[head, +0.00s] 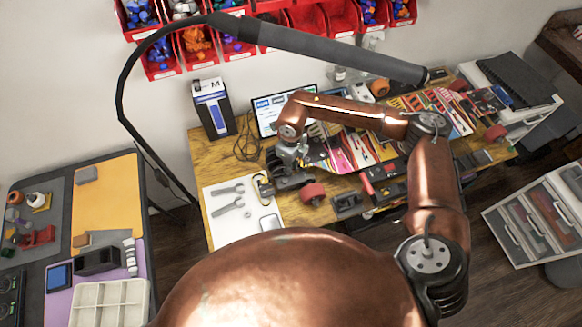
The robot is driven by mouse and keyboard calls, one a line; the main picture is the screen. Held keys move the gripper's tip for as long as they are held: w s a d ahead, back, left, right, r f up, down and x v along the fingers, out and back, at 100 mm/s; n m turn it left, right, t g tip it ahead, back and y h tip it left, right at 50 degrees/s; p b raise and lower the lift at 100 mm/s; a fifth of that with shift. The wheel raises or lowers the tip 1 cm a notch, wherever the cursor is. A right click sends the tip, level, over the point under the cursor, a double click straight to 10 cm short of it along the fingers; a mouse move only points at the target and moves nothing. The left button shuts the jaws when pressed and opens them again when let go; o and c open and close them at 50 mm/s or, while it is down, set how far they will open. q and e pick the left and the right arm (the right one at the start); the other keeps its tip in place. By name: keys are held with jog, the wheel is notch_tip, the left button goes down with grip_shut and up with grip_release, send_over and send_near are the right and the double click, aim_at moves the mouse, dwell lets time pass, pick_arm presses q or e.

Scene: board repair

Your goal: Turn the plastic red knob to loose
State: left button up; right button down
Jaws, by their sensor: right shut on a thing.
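My right arm comes in from the right and bends over the workbench. Its gripper (283,178) points down at the left part of the bench, by the end of the colourful skateboard deck (345,150). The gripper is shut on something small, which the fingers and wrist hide. I cannot make out the plastic red knob as such. A red wheel (313,192) sits just right of the gripper, and a red-handled piece (367,184) lies farther right. My left gripper is not in view.
A white sheet with grey wrenches (228,198) lies left of the gripper. A screen (283,106) and a boxed item (212,110) stand behind. A lamp arm (310,45) crosses above. Red bins (270,32) hang on the wall. A side table (105,200) is at left.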

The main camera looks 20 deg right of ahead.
jog(key=shift+n+b, duration=0.3)
jog(key=shift+n, duration=0.3)
jog(key=c, duration=1.8)
grip_release()
jog(key=shift+c, duration=0.2)
jog(key=shift+r, duration=4.05)
